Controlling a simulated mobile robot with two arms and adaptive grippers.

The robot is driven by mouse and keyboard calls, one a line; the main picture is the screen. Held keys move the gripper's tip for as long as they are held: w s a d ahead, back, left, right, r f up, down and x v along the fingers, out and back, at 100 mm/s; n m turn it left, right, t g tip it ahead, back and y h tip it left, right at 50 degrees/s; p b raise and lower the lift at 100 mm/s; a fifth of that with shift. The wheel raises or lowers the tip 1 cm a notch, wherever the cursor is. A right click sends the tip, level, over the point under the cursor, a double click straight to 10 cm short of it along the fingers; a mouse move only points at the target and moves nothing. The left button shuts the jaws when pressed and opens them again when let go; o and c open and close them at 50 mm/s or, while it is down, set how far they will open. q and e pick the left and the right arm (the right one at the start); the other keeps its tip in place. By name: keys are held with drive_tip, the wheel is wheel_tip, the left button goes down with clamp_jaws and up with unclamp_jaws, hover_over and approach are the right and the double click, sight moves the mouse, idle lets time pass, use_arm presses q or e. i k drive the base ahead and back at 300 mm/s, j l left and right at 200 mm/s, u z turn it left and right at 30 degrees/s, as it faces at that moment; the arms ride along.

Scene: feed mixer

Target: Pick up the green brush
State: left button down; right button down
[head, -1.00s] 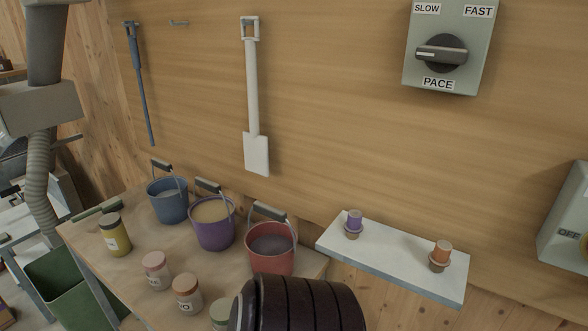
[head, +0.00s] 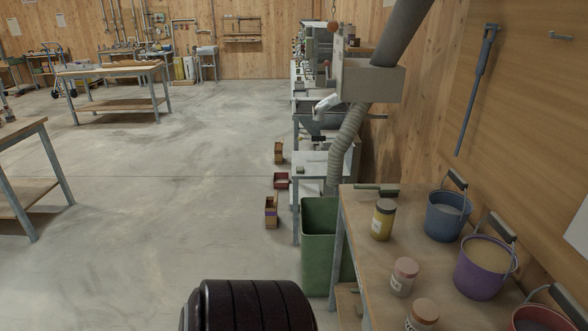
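A small, long dark-green object (head: 377,189) lies flat at the far left edge of the wooden bench (head: 385,268). It looks like the green brush, but it is too small for me to make out bristles. It is behind the jar with the yellow body (head: 383,220). Neither of my grippers shows in this view. A black ribbed part at the bottom edge seems to be mine.
Small boxes (head: 271,213) lie on the floor. Open concrete floor (head: 180,210) spreads left.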

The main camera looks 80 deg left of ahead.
sight(385, 190)
drive_tip(key=u, duration=1.8)
drive_tip(key=i+j+z, duration=0.15)
drive_tip(key=i+j, duration=0.15)
drive_tip(key=j, duration=0.1)
